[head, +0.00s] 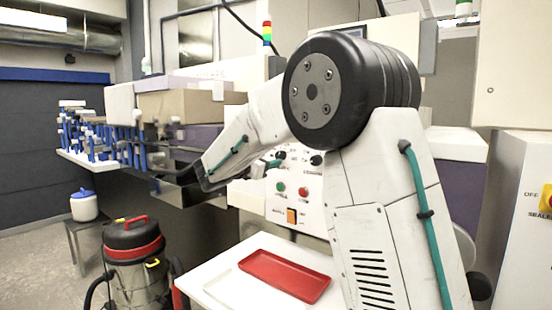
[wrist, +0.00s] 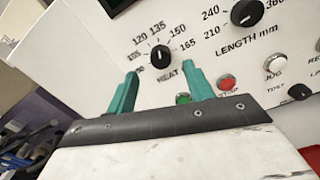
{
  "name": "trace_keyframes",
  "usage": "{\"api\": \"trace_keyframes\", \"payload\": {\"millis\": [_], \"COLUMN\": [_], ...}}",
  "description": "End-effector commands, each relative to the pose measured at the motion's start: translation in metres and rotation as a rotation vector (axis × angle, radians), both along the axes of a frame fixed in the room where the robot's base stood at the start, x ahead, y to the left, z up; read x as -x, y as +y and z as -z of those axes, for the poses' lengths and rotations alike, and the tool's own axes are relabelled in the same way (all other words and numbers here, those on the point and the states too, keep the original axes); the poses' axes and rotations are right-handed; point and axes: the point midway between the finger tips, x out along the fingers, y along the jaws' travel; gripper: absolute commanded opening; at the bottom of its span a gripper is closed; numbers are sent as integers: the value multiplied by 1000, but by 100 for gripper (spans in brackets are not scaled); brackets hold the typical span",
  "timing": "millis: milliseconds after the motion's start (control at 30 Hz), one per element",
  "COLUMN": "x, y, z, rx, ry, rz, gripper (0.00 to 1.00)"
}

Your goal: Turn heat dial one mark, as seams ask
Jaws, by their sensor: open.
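The heat dial (wrist: 160,55) is a small black knob on a white panel, with HEAT printed below and marks including 120, 135, 150 and 165 around it. Its pointer looks roughly upward, near 135, but is too small to read surely. My gripper (wrist: 164,77) is open, its two teal fingers apart, with the dial showing between and just beyond the tips. I cannot tell whether they touch it. In the head view, my gripper is by the control panel (head: 294,212), partly hidden behind my arm. No sealed seams can be made out.
The black length dial (wrist: 247,12), red button (wrist: 226,83) and green button (wrist: 183,98) sit close by on the panel. A white jog button (wrist: 275,64) is farther right. A red tray (head: 284,276) lies on a white table below. A vacuum cleaner (head: 133,262) stands left.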

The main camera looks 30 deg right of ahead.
Motion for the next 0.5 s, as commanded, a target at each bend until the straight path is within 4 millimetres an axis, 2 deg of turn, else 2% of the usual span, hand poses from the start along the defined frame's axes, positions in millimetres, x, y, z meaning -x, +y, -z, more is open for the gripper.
{"api": "trace_keyframes", "payload": {"millis": [33,200,333,500], "x": [-3,-11,-15,-16], "y": [-10,-33,-43,-46], "z": [1,1,1,1], "rx": [0,-2,-2,-2], "ry": [1,0,0,0], "rz": [3,3,2,0], "gripper": [52,52,52,52]}}
